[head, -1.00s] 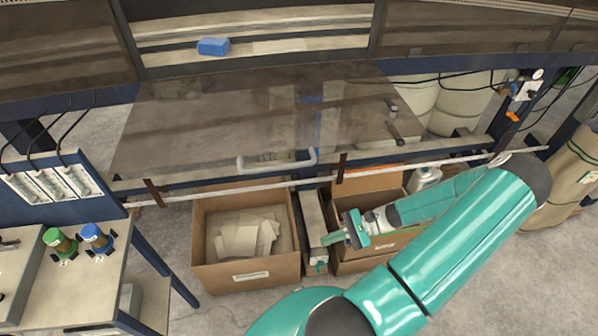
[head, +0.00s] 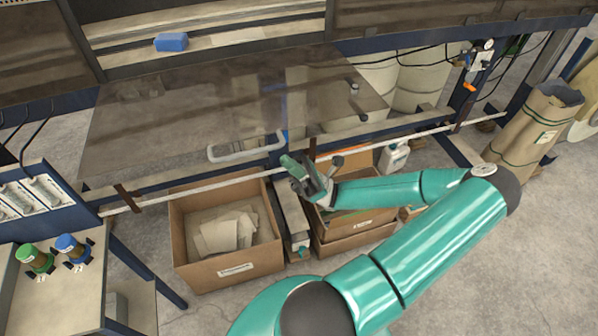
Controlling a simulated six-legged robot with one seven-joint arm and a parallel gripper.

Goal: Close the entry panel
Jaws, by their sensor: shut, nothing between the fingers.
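The entry panel (head: 200,110) is a tinted see-through sheet, hinged out and lying nearly flat in front of the machine's opening. A white bar handle (head: 238,151) sits along its near edge. My gripper (head: 297,168) is just below and to the right of the handle, close in the picture. I cannot tell the gap in depth, and it does not hold the handle. Its fingers are shut and empty.
A blue block (head: 171,42) lies inside the opening. A cardboard box of papers (head: 223,268) and other boxes stand below the panel. A white rail (head: 400,133) runs along the front. A side table (head: 75,290) with green and blue knobs stands left.

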